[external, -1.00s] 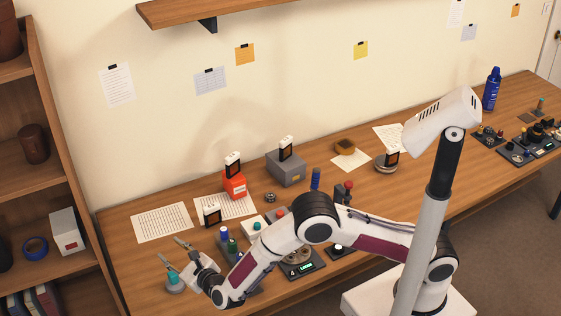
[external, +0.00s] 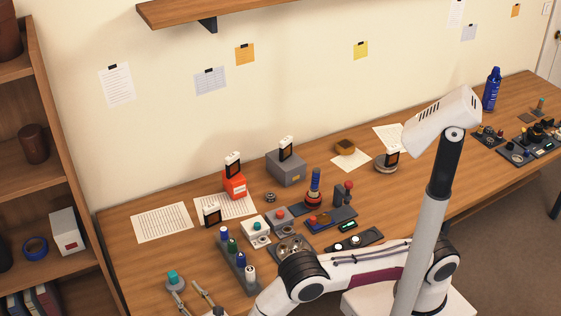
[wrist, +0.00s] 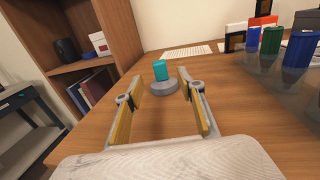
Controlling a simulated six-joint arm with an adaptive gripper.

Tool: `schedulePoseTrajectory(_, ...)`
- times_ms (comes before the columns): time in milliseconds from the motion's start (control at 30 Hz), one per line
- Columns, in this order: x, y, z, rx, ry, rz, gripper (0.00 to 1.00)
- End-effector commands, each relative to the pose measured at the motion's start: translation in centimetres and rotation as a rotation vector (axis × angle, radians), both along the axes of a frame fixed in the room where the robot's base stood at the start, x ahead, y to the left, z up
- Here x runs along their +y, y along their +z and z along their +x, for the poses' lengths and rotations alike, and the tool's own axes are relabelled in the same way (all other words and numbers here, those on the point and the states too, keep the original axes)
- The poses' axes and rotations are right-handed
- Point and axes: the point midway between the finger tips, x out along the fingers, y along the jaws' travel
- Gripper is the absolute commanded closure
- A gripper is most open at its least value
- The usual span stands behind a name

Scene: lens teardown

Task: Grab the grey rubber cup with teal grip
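The grey rubber cup with a teal grip (external: 173,281) stands upright on the table near its left front corner in the external view. In the wrist view the cup (wrist: 163,87) is straight ahead, its teal grip sticking up from a wide round grey base. My gripper (wrist: 157,74) is open and empty, its two yellow-lined fingers spread on either side of the cup in that picture. The cup appears to lie beyond or right at the fingertips; contact cannot be told. In the external view my gripper (external: 186,288) is at the bottom edge, with its fingers pointing toward the cup.
A rack of several coloured bottles (external: 233,263) stands to the right of the cup. White and orange boxes with small displays and paper sheets (external: 161,222) lie farther back. A bookshelf (wrist: 75,50) stands beyond the table's left edge. The table around the cup is clear.

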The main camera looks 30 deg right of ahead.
Motion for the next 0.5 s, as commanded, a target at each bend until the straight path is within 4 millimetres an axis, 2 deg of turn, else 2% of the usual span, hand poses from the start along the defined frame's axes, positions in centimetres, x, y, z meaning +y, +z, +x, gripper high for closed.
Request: schedulePoseTrajectory(500,0.4,0.0,2.6,0.001,0.0,-0.002,0.61)
